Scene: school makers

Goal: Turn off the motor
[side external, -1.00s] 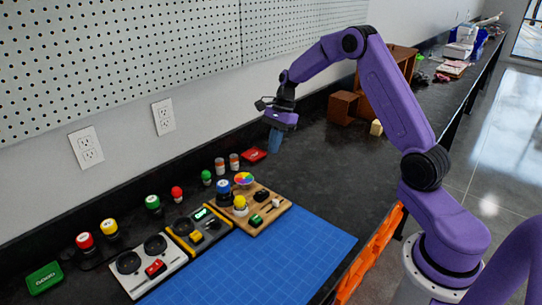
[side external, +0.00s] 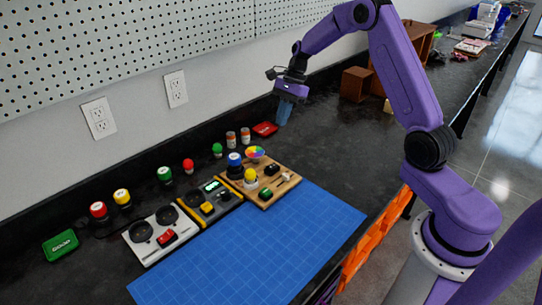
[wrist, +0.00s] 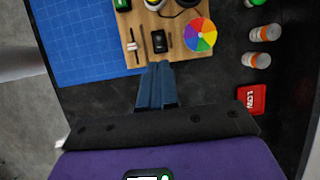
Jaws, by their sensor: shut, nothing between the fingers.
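A wooden board (side external: 292,182) on the bench holds a multicoloured wheel (side external: 255,152), a blue knob (side external: 234,159), a yellow knob (side external: 250,175) and small black and green switches. No part is clearly labelled as the motor. In the wrist view the coloured wheel (wrist: 200,35), a black switch (wrist: 161,41) and a slider (wrist: 132,46) show on the board. My gripper (side external: 283,120) is shut and empty, pointing down above the bench behind the board. Its blue fingers (wrist: 157,72) appear just short of the board's edge in the wrist view, touching nothing visible.
Left of the board are a yellow-trimmed panel (side external: 207,215) and a white two-dial panel (side external: 132,235) with a red switch (side external: 167,237). Coloured buttons line the wall. A red box (side external: 265,129) lies near the gripper. The blue mat (side external: 255,250) is clear.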

